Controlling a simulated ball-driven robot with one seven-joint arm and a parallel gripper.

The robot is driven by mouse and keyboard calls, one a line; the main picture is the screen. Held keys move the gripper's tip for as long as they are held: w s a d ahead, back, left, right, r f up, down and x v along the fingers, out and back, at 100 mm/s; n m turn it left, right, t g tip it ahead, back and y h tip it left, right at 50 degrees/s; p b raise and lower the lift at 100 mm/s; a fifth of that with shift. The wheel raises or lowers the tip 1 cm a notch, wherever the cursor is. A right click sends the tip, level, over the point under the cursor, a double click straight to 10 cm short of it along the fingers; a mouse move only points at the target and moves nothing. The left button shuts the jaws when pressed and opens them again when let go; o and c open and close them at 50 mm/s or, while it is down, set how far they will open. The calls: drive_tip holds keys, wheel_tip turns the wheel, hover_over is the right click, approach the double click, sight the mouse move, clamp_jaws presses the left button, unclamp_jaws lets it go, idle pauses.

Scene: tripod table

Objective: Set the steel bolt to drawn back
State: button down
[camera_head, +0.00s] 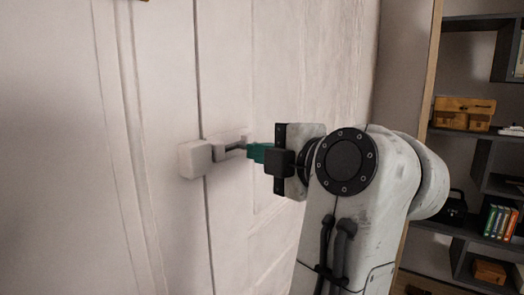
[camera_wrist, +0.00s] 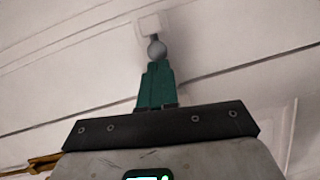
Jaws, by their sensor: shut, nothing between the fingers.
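The steel bolt (camera_head: 236,147) is a short grey rod in a pale mount on the white panelled door. In the wrist view its round grey knob (camera_wrist: 157,50) stands out in front of a pale block. My gripper (camera_head: 250,152) has teal fingers pointing left at the bolt. In the wrist view my fingers (camera_wrist: 158,66) are together and empty, with their tips just short of the knob or touching it; I cannot tell which. A pale block (camera_head: 194,158) sits left of the mount, by the door seam. Whether the rod reaches into that block is hidden.
The white door surface (camera_head: 270,75) fills the left and middle, close to my gripper, with raised panel mouldings. Dark shelves (camera_head: 470,145) stand at the right with a tan case (camera_head: 464,112) and several books (camera_head: 500,221), clear of the bolt.

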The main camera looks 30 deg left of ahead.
drive_tip(key=shift+w, duration=0.1)
drive_tip(key=w+b, duration=0.2)
drive_tip(key=shift+d+b, duration=0.15)
drive_tip(key=shift+b, duration=0.15)
drive_tip(key=shift+f, duration=0.15)
idle(0.3)
